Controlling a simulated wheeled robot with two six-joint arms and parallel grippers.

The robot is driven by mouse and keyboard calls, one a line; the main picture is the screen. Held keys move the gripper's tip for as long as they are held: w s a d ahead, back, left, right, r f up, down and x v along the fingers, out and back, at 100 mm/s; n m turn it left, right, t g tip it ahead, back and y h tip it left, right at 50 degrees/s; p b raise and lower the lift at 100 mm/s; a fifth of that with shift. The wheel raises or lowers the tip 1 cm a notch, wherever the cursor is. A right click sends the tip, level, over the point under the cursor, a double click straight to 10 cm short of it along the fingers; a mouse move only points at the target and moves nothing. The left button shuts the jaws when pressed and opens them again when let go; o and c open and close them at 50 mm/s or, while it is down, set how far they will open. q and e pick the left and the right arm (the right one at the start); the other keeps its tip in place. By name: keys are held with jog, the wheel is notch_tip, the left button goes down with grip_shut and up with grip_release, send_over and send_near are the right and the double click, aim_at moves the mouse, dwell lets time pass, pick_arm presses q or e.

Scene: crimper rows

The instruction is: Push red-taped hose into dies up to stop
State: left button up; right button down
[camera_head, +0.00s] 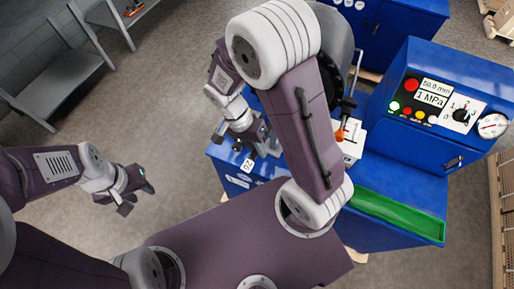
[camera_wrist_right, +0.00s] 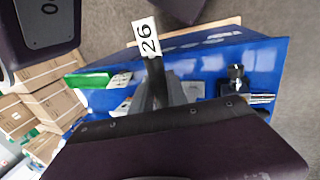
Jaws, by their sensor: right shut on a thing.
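My right gripper (camera_head: 258,140) is low over the blue bench, left of the arm link. It is shut on a dark piece, probably the hose (camera_wrist_right: 155,68), with a white tag marked 26 (camera_wrist_right: 146,36) that also hangs below the gripper in the head view (camera_head: 248,165). No red tape is visible on it. The crimper's dark round head (camera_head: 345,72) is largely hidden behind my right arm. Its dies and stop cannot be seen. My left gripper (camera_head: 136,199) is open and empty over the floor at the left.
The blue control cabinet (camera_head: 425,150) with buttons and a gauge stands at the right. A green tray (camera_head: 398,215) lies in front of it. An orange-tipped part (camera_head: 340,134) stands by the crimper. Grey shelving (camera_head: 65,70) is at the far left. Bare floor lies between.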

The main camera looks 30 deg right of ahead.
jog(key=shift+s+d+f+t+h+b, duration=0.15)
jog(key=shift+f+t+h+b, duration=0.1)
jog(key=shift+f+b, duration=0.35)
jog(key=shift+s+d+f+t+h+b, duration=0.15)
jog(key=shift+f+t+h+b, duration=0.15)
jog(key=shift+b, duration=0.5)
jog(key=shift+w+d+r, duration=0.1)
jog(key=shift+w+d, duration=0.6)
jog(key=shift+d, duration=0.15)
jog(key=shift+w+d, duration=0.65)
jog(key=shift+d, duration=0.2)
jog(key=shift+w+d+p, duration=0.4)
jog(key=shift+w+d, duration=0.9)
jog(key=shift+d, duration=0.1)
jog(key=shift+r+g+p, duration=0.25)
jog(key=shift+r+p, duration=0.6)
jog(key=shift+p, duration=0.25)
